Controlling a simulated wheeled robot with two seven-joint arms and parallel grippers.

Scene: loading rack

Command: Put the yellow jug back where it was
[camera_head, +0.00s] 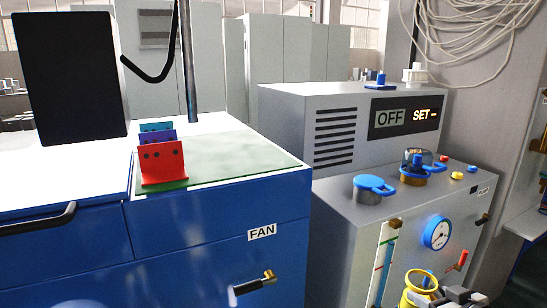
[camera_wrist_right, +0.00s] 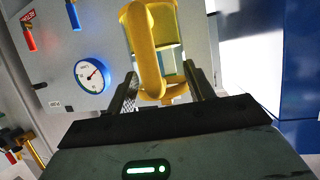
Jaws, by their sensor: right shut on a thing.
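The yellow jug (camera_head: 416,291) shows at the bottom edge of the head view, in front of the grey machine, its lower part cut off. My right gripper (camera_head: 450,299) is partly in view at the bottom right of the head view, beside the jug. In the right wrist view my right gripper (camera_wrist_right: 160,86) is shut on the jug. My left gripper is not in view.
The grey machine (camera_head: 345,225) carries a blue gauge (camera_head: 437,232), a level tube (camera_head: 384,262) and a blue-lidded filler (camera_head: 370,189). A blue cabinet (camera_head: 190,245) stands left, with a brass-ended handle (camera_head: 255,284). A shelf (camera_head: 528,223) stands at the far right.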

